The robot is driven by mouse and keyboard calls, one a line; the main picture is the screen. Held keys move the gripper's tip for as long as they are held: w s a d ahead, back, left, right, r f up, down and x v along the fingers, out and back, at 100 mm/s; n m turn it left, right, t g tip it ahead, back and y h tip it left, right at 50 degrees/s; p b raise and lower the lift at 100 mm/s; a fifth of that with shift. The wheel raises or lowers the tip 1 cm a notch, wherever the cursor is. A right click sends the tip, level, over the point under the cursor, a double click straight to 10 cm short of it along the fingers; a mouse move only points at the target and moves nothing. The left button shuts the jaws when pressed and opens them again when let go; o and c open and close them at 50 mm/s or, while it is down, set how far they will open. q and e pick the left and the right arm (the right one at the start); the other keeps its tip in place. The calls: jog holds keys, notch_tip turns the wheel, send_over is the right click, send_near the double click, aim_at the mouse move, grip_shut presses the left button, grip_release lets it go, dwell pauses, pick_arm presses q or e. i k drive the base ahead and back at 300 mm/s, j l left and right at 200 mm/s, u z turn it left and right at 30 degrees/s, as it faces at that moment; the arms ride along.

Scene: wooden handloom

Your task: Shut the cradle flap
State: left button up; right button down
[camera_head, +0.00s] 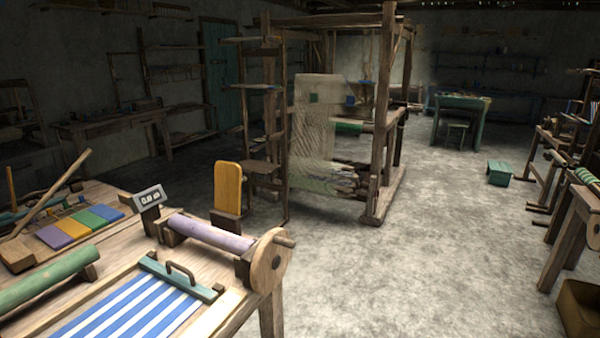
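An orange-yellow rounded panel (228,185) stands upright at the back edge of the workbench, behind the purple roller; it looks like the cradle flap, standing raised. A dark wooden block (225,220) sits at its foot. The purple roller (210,233) lies across wooden supports, with a round wooden disc (269,262) and a peg handle at its right end. I cannot see how the flap is joined to the cradle. Neither of my grippers is in view.
The workbench (120,250) carries a blue-striped cloth with a teal handled bar (180,278), a green roller (45,278), coloured blocks (80,228) and a small display (150,197). A large loom (385,110) stands behind. The floor (430,260) to the right is open.

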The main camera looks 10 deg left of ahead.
aim_at(228, 178)
jog(key=u, duration=0.95)
jog(key=i+l+u, duration=0.15)
jog(key=l+u, duration=0.25)
jog(key=i+l+u, duration=0.1)
jog(key=l+u, duration=1.05)
jog(key=l, duration=0.45)
jog(key=k+l+u, duration=0.15)
jog(key=l, duration=0.75)
jog(key=k+l+u, duration=0.15)
jog(key=l, duration=0.25)
jog(key=k+l, duration=0.1)
jog(key=l, duration=0.35)
jog(key=u, duration=0.05)
